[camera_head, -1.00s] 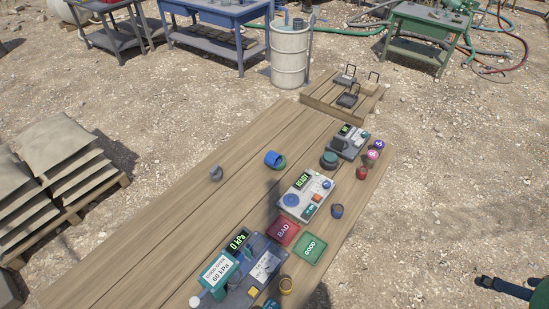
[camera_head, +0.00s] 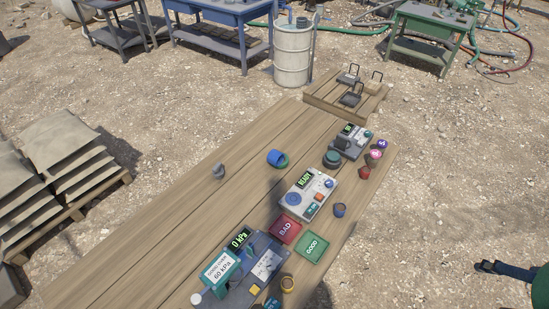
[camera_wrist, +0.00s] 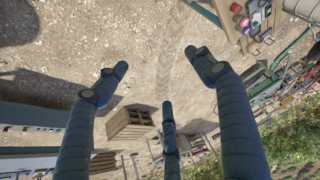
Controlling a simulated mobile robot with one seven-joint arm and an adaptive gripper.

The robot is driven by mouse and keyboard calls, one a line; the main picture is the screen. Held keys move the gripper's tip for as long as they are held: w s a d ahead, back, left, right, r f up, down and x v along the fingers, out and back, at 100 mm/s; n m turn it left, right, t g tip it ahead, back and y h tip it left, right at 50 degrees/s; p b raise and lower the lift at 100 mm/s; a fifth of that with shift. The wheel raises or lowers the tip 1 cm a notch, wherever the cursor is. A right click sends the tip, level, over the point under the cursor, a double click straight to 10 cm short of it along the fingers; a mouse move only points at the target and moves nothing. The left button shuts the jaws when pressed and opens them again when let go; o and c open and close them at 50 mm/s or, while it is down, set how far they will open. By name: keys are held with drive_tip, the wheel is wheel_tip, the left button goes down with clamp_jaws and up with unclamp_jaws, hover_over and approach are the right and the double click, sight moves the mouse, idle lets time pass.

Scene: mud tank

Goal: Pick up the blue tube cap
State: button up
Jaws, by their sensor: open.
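A small dark blue cap-like piece (camera_head: 339,210) stands near the right edge of the wooden table, right of the READY device. A larger bright blue cylinder (camera_head: 276,157) with a green ring lies tilted farther back on the table. I cannot tell for certain which of them is the tube cap. My gripper shows in the wrist view (camera_wrist: 158,78) with its dark blue fingers spread and nothing between them. In the head view only one finger part (camera_head: 486,266) shows at the lower right, off the table and well apart from both blue pieces.
On the wooden table (camera_head: 150,243) stand a READY device (camera_head: 307,193), a red BAD tray (camera_head: 285,229), a green GOOD tray (camera_head: 312,246) and a kPa device (camera_head: 240,276). Open gravel lies right of the table.

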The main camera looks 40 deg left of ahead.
drive_tip(key=w+a+f+m+g+y+b, duration=0.3)
drive_tip(key=w+a+m, duration=0.6)
drive_tip(key=w+a, duration=1.8)
drive_tip(key=m+g+y+b, duration=0.1)
drive_tip(key=m+g, duration=0.1)
drive_tip(key=m, duration=0.6)
approach(279, 154)
drive_tip(key=shift+d+r, duration=0.35)
drive_tip(key=shift+r, duration=0.15)
drive_tip(key=shift+f, duration=0.1)
drive_tip(key=shift+b+x, duration=1.1)
drive_tip(key=shift+x, duration=3.15)
drive_tip(key=shift+s+a, duration=0.1)
